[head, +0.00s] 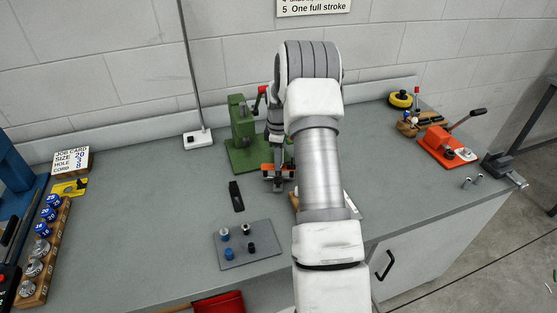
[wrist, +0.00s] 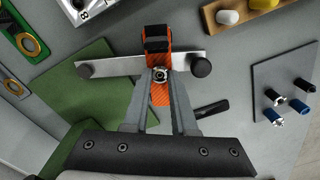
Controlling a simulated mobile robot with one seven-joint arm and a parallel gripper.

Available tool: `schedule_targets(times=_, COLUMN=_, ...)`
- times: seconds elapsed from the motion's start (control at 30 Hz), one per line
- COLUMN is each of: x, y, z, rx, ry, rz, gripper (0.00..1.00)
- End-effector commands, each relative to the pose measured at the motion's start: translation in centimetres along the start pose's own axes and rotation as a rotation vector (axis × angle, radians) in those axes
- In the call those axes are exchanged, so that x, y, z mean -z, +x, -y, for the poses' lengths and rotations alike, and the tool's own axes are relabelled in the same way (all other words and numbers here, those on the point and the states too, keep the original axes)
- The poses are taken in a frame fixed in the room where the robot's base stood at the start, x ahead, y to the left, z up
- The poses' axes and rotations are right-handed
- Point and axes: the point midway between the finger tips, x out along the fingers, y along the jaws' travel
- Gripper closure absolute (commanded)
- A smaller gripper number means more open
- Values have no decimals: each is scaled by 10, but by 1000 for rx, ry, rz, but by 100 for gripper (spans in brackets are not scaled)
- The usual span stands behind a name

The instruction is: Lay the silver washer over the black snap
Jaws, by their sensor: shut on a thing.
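My gripper (wrist: 160,76) is shut on a small silver ring with a dark centre, which looks like the silver washer (wrist: 160,71). In the wrist view the fingertips are over an orange fixture (wrist: 159,95) with a silver crossbar. I cannot tell whether the washer touches it. In the head view my gripper (head: 278,184) is in front of the green press, partly hidden by my arm. A small black piece (head: 252,247) stands on the grey mat, also in the wrist view (wrist: 303,84). I cannot tell whether it is the black snap or whether one is under the washer.
The green press (head: 240,122) stands behind my gripper. The grey mat (head: 268,262) carries blue and silver pieces. A black strip (head: 236,196) lies left of my gripper. An orange lever tool (head: 440,147) is at the right. The bench between the left rack (head: 38,268) and mat is clear.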

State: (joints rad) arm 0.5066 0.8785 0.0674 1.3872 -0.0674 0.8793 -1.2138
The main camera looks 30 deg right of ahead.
Motion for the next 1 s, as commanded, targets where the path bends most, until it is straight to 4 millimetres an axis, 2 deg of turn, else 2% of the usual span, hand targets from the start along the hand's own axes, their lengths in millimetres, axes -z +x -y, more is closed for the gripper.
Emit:
schedule_targets(times=0.4, x=0, y=-6, z=0, rx=-1, ry=0, rz=0, gripper=100)
schedule_targets(times=0.43, x=0, y=-6, z=0, rx=-1, ry=0, rz=0, gripper=71)
schedule_targets(times=0.6, x=0, y=-6, z=0, rx=-1, ry=0, rz=0, gripper=41)
schedule_targets(times=0.87, x=0, y=-6, z=0, rx=-1, ry=0, rz=0, gripper=40)
schedule_targets(times=1.0, x=0, y=-13, z=-1, rx=-3, ry=0, rz=-1, gripper=40)
